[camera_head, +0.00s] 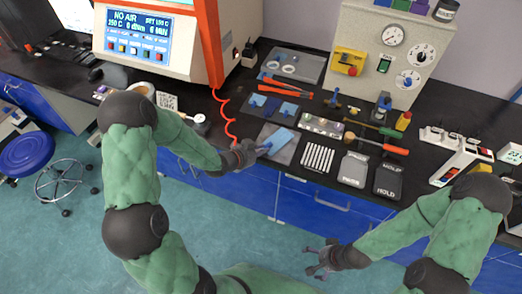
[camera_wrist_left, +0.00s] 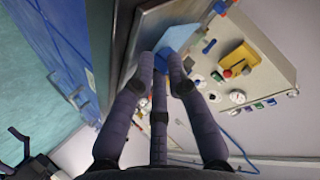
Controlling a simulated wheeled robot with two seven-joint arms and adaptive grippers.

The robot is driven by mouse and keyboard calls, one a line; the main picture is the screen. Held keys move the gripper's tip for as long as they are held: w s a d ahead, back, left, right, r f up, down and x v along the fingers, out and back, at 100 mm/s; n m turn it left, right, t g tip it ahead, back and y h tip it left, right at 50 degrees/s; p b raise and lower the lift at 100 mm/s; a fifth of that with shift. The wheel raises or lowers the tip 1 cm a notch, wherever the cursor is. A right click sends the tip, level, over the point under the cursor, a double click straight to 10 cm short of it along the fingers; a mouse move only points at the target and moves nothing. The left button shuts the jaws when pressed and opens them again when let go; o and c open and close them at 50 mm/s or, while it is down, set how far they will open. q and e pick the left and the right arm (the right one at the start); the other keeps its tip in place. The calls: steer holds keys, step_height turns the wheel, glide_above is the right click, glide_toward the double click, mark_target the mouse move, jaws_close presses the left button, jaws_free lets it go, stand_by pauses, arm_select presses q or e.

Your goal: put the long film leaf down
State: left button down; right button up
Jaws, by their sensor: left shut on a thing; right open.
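The long film leaf (camera_head: 281,138) is a light blue strip. My left gripper (camera_head: 262,149) is shut on its near end. The leaf appears over a grey tray or sheet (camera_head: 287,156) at the bench's front edge; I cannot tell whether it touches it. In the left wrist view the leaf (camera_wrist_left: 177,37) sticks out beyond the closed fingertips (camera_wrist_left: 166,62), which hide its near end. My right gripper (camera_head: 318,262) is open and empty, in front of the bench and over the floor.
Screwdrivers and a dial-fronted machine (camera_head: 392,40) stand further back.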

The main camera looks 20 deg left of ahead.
arm_select(q)
steer(key=shift+f, duration=0.15)
steer(key=c, duration=1.5)
jaws_free()
